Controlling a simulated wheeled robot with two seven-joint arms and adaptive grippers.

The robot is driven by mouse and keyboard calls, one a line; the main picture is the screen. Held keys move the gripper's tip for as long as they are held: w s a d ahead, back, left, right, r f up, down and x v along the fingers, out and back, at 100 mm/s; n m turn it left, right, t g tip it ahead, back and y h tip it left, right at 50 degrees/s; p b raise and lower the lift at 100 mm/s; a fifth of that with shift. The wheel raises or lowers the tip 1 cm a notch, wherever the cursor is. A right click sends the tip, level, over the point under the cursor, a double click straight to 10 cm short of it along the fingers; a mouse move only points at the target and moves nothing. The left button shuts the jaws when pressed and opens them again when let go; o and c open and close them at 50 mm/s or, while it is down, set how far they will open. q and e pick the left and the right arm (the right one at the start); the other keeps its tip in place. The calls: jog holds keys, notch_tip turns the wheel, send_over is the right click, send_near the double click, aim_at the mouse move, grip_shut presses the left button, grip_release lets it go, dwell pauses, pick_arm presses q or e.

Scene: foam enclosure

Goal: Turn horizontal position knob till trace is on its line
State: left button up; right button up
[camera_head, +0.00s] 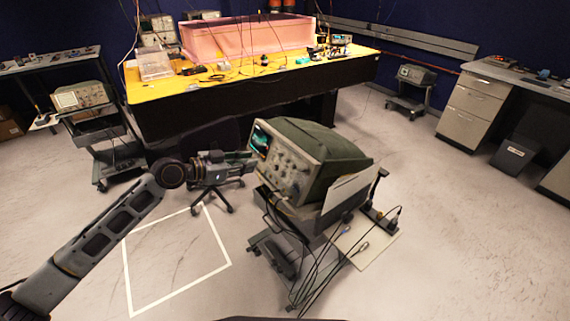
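The oscilloscope (325,148) stands on a cart in the middle of the view, its front panel (285,168) facing left. Its small screen (261,139) glows green-blue; the trace and its line are too small to tell apart. Several knobs show on the panel, but I cannot tell which is the horizontal position knob. My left gripper (249,163) reaches in from the left, its tips close to the panel's left edge below the screen. Whether it touches a knob, or is open or shut, is unclear. My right gripper is out of view.
The oscilloscope's cart (275,257) has cables hanging at its front and a power strip at its right. A stool base (217,189) stands behind my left gripper. A white floor outline (178,295) lies at left. A yellow-topped table (345,66) stands behind; floor at right is open.

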pick_arm(q)
jog(key=m, duration=0.2)
jog(key=shift+s+d+f+m+g, duration=0.15)
jog(key=shift+d+f+m+g, duration=0.05)
jog(key=shift+f+m+g, duration=0.1)
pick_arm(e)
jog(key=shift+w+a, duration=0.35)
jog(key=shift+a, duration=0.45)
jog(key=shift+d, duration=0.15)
